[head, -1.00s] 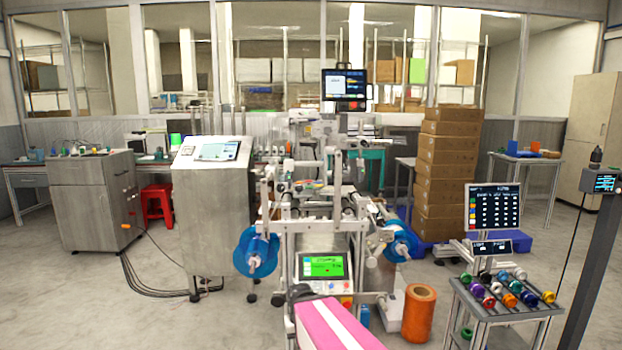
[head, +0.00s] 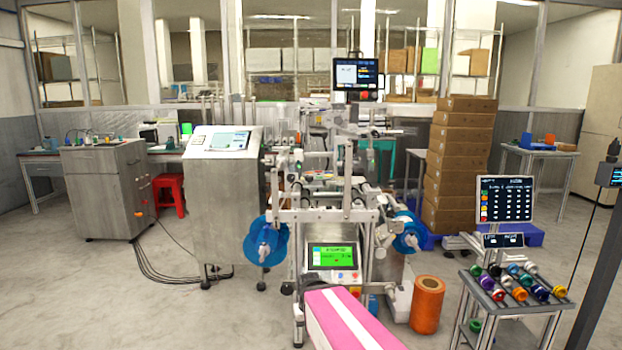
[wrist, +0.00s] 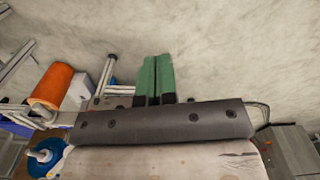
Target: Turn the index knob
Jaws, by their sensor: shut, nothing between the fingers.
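The index knob cannot be made out for certain in either view. A machine with rollers and blue film reels stands in the middle of the head view. Its front panel has a green screen (head: 332,256), with small buttons below it that are too small to tell apart. One blue reel (head: 265,243) hangs on the left side and another (head: 408,232) on the right. In the wrist view my gripper (wrist: 156,62) shows its two green fingers side by side, shut and empty, over the bare floor. The fingers touch nothing.
An orange roll (head: 427,305) stands on the floor right of the machine; it also shows in the wrist view (wrist: 53,87). A trolley (head: 515,306) with coloured spools is at the right. A metal console (head: 212,200) stands left. Open floor lies at front left.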

